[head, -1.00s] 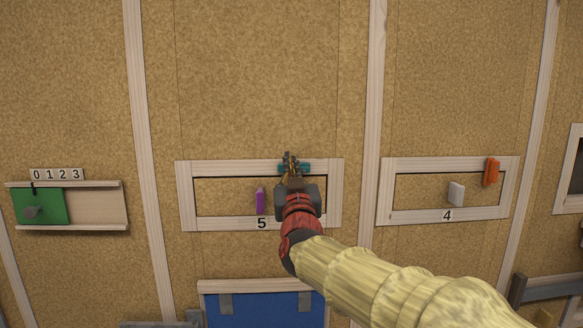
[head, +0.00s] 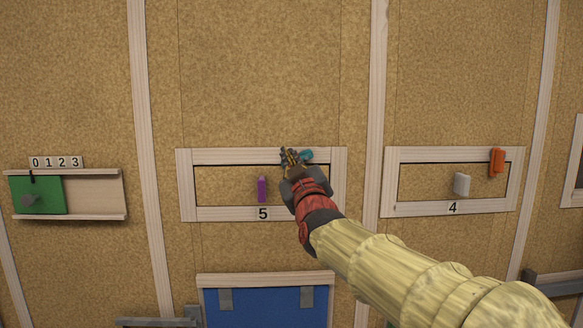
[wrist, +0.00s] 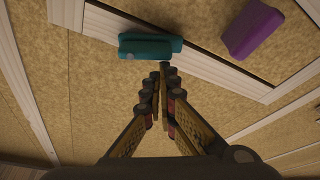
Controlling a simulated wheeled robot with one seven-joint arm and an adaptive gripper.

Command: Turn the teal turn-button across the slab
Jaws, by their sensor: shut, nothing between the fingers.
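The teal turn-button (head: 307,154) sits on the top rail of the wooden frame (head: 215,156) marked 5. My gripper partly hides it in the head view. In the wrist view the button (wrist: 145,47) lies at a slant to the rail. The slab (head: 225,182) is the cork panel inside that frame, with a purple block handle (head: 262,189), also seen in the wrist view (wrist: 252,29). My gripper (wrist: 160,72) is shut and empty. Its fingertips are close by the button; I cannot tell whether they touch it.
To the right is a similar frame (head: 395,156) marked 4, with a white block (head: 462,184) and an orange button (head: 497,162). A green slider (head: 40,195) is at the left. A blue panel (head: 265,308) is below. The cork wall above is clear.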

